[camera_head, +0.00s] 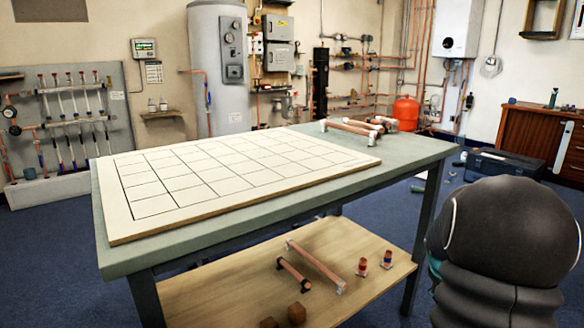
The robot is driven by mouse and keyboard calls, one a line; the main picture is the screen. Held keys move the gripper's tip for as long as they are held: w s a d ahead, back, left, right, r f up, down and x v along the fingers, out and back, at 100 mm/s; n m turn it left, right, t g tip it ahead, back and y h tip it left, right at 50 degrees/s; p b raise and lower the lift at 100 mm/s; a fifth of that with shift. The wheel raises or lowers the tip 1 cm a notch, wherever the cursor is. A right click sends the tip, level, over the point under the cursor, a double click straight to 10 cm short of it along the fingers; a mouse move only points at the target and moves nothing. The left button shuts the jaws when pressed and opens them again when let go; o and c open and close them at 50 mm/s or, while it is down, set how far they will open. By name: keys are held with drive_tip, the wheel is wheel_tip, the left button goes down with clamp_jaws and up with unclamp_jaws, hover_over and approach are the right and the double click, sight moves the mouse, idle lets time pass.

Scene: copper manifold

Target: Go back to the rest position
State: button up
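My gripper is not in view. A dark, rounded part of my own arm fills the lower right of the head view and hides the floor behind it. The table (425,150) stands in the middle, with a pale gridded board (119,222) lying flat on its green-grey top. Several copper pipe pieces (350,129) with pale and dark ends lie together at the table's far right corner, beside the board. The board's grid is bare.
The wooden lower shelf (225,290) holds a long copper pipe (316,265), a shorter pipe (293,274), two small upright fittings (362,267) and brown blocks (297,313). A dark toolbox (505,166) sits on the blue floor at right. Cylinder, boiler and pipework line the walls.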

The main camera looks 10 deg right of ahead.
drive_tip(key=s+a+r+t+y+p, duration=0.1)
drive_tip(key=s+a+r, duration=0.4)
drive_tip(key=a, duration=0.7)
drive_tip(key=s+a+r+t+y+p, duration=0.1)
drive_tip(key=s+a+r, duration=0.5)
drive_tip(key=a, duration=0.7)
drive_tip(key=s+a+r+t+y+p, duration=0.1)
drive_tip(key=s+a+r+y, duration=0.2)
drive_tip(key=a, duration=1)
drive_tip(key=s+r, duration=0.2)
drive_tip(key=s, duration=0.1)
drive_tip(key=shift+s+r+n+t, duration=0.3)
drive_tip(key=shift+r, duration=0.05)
